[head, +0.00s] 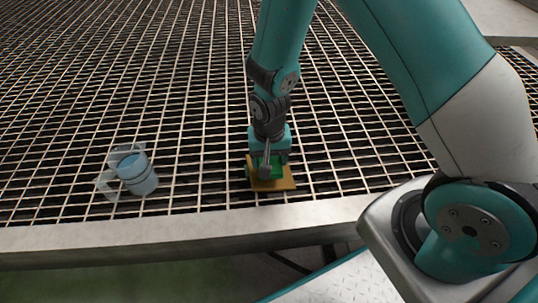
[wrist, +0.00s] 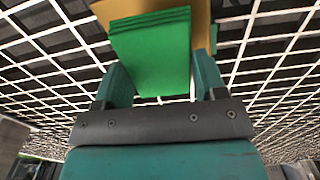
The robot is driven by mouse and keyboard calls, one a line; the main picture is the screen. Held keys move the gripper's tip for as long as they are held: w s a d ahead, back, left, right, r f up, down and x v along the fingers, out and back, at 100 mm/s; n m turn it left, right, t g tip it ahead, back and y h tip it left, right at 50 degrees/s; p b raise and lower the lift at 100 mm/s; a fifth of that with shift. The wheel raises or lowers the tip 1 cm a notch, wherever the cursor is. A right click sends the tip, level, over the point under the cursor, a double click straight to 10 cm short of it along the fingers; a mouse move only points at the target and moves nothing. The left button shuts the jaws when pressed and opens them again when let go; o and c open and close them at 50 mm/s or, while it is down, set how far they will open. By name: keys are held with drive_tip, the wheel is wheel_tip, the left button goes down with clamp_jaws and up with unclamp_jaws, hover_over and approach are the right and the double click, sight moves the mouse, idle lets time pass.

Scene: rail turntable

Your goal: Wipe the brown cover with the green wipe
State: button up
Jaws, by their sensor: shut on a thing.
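The brown cover (head: 286,184) lies flat on the metal grating near its front edge. In the wrist view the brown cover (wrist: 201,28) shows behind and beside the wipe. The green wipe (wrist: 152,45) is a folded block between the fingers of my gripper (wrist: 160,78). In the head view the wipe (head: 276,171) is over the brown cover, partly hidden by my gripper (head: 268,165). My gripper is shut on the wipe and points down at the cover. I cannot tell whether the wipe touches the cover.
A blue-grey cup-like container (head: 138,174) with a handle lies on the grating (head: 205,130) to the left. A pale front rail (head: 180,229) borders the grating. The grating between the container and the cover is clear.

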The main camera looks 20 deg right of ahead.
sight(270, 159)
drive_tip(key=shift+r+p, duration=3.8)
drive_tip(key=shift+r, duration=0.3)
drive_tip(key=shift+f, duration=0.1)
drive_tip(key=shift+w+d, duration=0.1)
drive_tip(key=shift+d, duration=0.05)
drive_tip(key=w+d+r+n, duration=0.3)
drive_tip(key=d+r+n, duration=0.1)
drive_tip(key=d+r, duration=0.5)
wheel_tip(270, 159, up, 19)
drive_tip(key=s+d+p, duration=0.1)
drive_tip(key=s+p, duration=0.1)
drive_tip(key=p, duration=2.7)
